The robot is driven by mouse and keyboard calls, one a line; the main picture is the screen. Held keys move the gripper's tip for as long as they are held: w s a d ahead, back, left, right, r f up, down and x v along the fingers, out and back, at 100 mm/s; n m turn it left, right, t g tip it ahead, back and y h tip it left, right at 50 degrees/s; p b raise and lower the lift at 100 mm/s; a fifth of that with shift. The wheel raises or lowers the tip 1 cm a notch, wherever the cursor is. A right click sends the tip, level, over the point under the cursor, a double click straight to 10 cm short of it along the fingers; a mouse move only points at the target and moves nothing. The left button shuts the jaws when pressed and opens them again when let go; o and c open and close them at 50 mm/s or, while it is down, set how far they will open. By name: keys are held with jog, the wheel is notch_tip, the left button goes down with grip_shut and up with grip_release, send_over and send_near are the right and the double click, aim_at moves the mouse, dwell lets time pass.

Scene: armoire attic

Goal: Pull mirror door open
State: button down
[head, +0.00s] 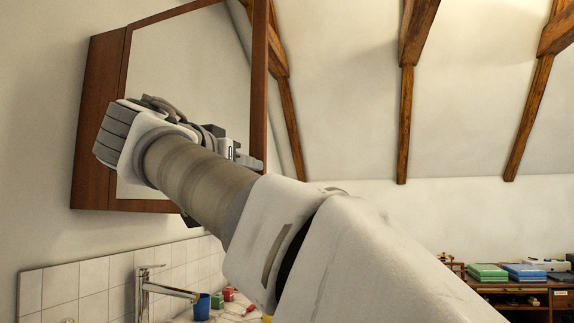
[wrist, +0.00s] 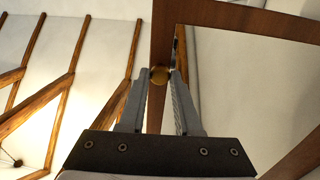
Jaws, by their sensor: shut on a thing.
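The mirror door (head: 190,60) hangs on the wall cabinet at upper left in the head view, with a brown wooden frame around its glass. In the wrist view its frame (wrist: 164,30) runs up the middle and the mirror glass (wrist: 240,85) lies to the right. My gripper (head: 252,162) is at the frame's right side. In the wrist view my gripper (wrist: 159,76) is shut on a small brass knob (wrist: 159,74) between its fingertips. My arm hides the lower part of the mirror. I cannot tell whether the door stands ajar.
A tap (head: 150,290) stands below the cabinet before white tiles (head: 90,280). A wooden desk (head: 530,292) with books is at far right. Sloping beams line the ceiling.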

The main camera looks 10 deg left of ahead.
jog(key=c, duration=0.7)
grip_release()
jog(key=shift+w+a+f, duration=0.1)
jog(key=shift+f, duration=0.1)
jog(key=shift+o, duration=0.4)
jog(key=shift+r, duration=0.15)
jog(key=p+v, duration=0.1)
jog(key=v, duration=1.1)
